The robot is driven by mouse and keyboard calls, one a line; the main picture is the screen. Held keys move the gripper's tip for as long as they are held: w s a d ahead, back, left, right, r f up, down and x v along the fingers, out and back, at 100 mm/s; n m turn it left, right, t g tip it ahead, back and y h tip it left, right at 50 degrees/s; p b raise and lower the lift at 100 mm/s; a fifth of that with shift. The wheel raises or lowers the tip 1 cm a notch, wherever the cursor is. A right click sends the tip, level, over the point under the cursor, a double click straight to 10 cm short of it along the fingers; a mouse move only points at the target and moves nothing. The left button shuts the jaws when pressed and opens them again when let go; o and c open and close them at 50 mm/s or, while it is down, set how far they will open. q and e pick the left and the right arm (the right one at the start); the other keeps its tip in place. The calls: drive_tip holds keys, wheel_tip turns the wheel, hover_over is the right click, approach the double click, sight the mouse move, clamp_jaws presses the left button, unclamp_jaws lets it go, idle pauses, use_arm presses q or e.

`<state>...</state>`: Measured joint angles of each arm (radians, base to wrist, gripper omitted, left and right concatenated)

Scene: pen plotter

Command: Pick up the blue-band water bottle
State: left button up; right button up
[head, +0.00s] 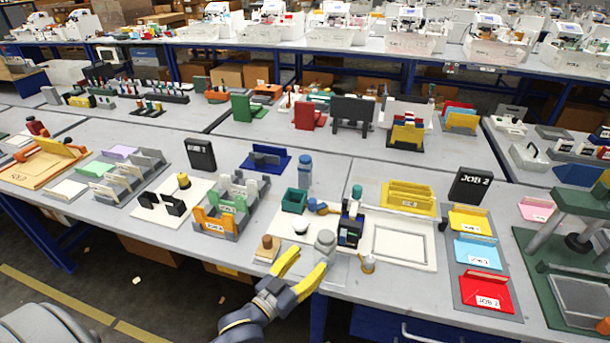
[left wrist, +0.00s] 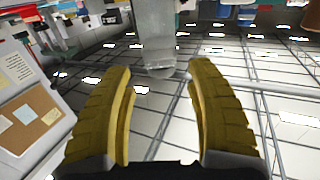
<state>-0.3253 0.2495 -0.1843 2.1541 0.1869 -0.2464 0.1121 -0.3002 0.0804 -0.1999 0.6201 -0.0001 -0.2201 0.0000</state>
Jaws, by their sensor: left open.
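My left gripper (head: 305,263) is open and empty at the front edge of the table, its yellow fingers pointing towards a grey bottle-like cylinder (head: 325,243). That cylinder stands upright just beyond the fingertips. No blue band can be made out on it. In the left wrist view a pale grey, translucent cylinder (left wrist: 155,38) shows ahead of and between the open fingers (left wrist: 160,85), with its top part cut off by the frame. My right gripper is not in view.
A black-and-blue device (head: 350,226) stands close to the right of the grey cylinder. A green box (head: 294,201) and a yellow tray (head: 409,197) are behind.

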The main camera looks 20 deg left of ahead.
use_arm(q)
drive_tip(key=o, duration=0.4)
